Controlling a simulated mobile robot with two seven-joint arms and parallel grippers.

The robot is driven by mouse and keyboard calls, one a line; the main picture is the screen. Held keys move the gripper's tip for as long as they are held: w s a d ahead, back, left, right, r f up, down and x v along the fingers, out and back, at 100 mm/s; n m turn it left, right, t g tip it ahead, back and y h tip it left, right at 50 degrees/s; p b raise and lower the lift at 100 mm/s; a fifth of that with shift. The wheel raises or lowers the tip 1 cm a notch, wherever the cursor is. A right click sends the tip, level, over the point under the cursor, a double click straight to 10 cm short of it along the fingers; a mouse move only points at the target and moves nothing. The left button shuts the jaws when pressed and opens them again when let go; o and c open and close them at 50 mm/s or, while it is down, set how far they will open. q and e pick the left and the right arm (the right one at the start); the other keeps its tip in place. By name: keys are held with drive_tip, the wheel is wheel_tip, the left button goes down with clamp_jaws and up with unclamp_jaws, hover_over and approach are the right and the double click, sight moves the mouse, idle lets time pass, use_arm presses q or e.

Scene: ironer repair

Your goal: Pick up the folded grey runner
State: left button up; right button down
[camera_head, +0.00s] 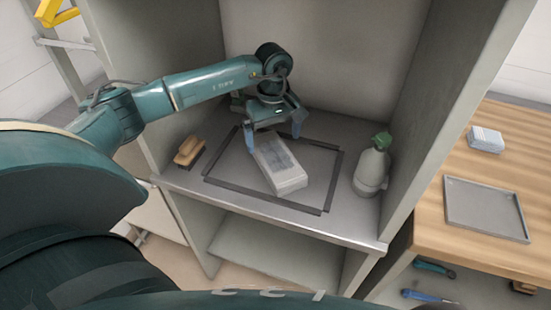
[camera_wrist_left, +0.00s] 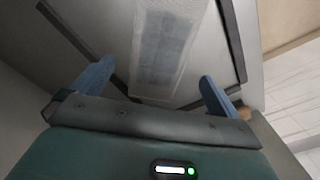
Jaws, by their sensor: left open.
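The folded grey runner (camera_head: 281,165) lies as a long pale block on the shelf, inside a dark rectangular frame outline. In the left wrist view the runner (camera_wrist_left: 166,45) lies ahead of the jaw, between the lines of the two fingers. My left gripper (camera_head: 273,138) is open over the runner's far end, one blue finger to each side. In the left wrist view the fingers (camera_wrist_left: 154,80) are spread wide with nothing between their tips that I can tell is gripped. Whether the fingers touch the runner is unclear. My right gripper is not in view.
A spray bottle (camera_head: 372,168) with a green head stands right of the dark frame (camera_head: 330,182). A wooden brush (camera_head: 188,150) lies to its left. Cabinet walls close in both sides. A wooden bench at right holds a grey tray (camera_head: 485,208) and a pale block (camera_head: 486,139).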

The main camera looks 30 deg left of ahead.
sight(276, 155)
use_arm(q)
drive_tip(key=f, duration=0.3)
drive_tip(key=f+p, duration=0.1)
drive_tip(key=f, duration=0.1)
drive_tip(key=shift+s+d+f, duration=0.1)
drive_tip(key=shift+s+d, duration=0.05)
drive_tip(key=shift+d, duration=0.2)
drive_tip(key=shift+c, duration=0.2)
drive_tip(key=c, duration=1)
drive_tip(key=shift+c, duration=0.6)
drive_tip(key=shift+r, duration=0.2)
